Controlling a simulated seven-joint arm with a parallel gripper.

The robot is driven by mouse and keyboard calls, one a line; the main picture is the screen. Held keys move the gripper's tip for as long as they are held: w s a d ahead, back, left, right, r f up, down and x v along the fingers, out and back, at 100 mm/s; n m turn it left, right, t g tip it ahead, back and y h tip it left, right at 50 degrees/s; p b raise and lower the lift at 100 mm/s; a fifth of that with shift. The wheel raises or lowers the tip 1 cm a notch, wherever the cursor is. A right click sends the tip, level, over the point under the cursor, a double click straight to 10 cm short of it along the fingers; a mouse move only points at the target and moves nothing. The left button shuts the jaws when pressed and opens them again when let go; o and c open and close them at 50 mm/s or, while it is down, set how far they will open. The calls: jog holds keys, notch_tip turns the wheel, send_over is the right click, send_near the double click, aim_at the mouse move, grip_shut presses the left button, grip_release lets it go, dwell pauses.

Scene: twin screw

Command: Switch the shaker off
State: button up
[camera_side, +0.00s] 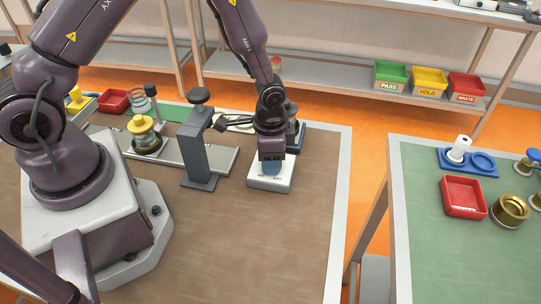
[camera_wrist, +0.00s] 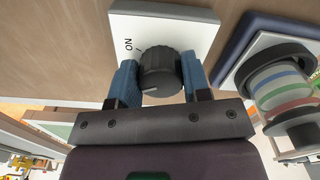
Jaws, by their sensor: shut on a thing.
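A white switch box (camera_side: 268,183) sits on the brown bench near its right edge. In the wrist view the box (camera_wrist: 190,35) carries a dark ribbed knob (camera_wrist: 160,66) and the printed word ON beside a short mark. A pale line on the knob points toward the lower left of the picture, away from the ON mark. My gripper (camera_side: 271,167) points down over the box. Its blue fingers are shut on the knob, one on each side. In the side view my gripper hides the knob. I cannot tell for sure which device is the shaker.
A dark-based device (camera_wrist: 281,85) with coloured rings stands close to the right of the box in the wrist view. A dark grey post (camera_side: 198,140) stands left of my gripper. A yellow-topped apparatus (camera_side: 145,130) is farther left. The bench front is clear.

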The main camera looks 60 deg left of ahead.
jog(key=shift+n, duration=0.4)
jog(key=o, duration=0.9)
jog(key=shift+r, duration=0.1)
notch_tip(320, 180, up, 13)
jog(key=shift+f, duration=0.1)
